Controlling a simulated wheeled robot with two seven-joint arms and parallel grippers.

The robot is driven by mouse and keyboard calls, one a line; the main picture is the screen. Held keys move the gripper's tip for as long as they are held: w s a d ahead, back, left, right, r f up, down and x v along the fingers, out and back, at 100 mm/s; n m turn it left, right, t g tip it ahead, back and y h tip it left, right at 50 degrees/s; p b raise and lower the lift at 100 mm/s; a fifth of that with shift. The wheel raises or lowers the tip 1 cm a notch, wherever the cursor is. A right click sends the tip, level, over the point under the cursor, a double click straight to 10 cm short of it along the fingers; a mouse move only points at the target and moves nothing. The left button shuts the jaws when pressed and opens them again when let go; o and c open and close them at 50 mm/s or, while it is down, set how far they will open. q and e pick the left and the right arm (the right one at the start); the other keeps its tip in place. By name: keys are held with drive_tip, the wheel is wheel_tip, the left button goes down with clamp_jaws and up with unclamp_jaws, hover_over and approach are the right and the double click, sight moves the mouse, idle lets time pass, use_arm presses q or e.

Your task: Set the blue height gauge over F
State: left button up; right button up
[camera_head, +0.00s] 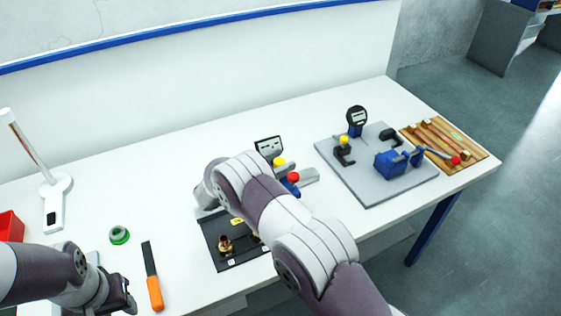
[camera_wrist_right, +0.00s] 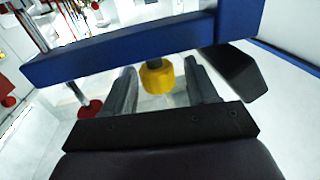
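A gauge with a grey digital display (camera_head: 268,146), a yellow knob (camera_head: 279,161) and a red knob (camera_head: 293,177) stands at the table's middle, partly hidden by my right arm. Some blue shows beside the red knob. In the right wrist view a blue bar (camera_wrist_right: 110,55) crosses in front of my right gripper (camera_wrist_right: 160,78). Its fingers stand apart on either side of a yellow knob (camera_wrist_right: 157,77), with gaps showing. A black mat (camera_head: 225,256) with brass parts (camera_head: 225,244) and yellow labels lies below my right arm; I cannot read an F. My left gripper (camera_head: 125,297) is at the lower left.
A grey plate (camera_head: 372,187) holds a round blue dial gauge (camera_head: 357,119) and a blue clamp (camera_head: 390,163). A wooden tray (camera_head: 472,153) lies at its right. An orange-handled tool (camera_head: 154,290), a green ring (camera_head: 119,235), a lamp (camera_head: 55,187) and a red bin (camera_head: 10,226) are left.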

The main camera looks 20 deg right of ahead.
drive_tip(key=shift+a+f, duration=0.1)
drive_tip(key=b+v, duration=0.5)
drive_tip(key=v, duration=0.7)
drive_tip(key=shift+s+a, duration=0.15)
drive_tip(key=shift+a, duration=0.1)
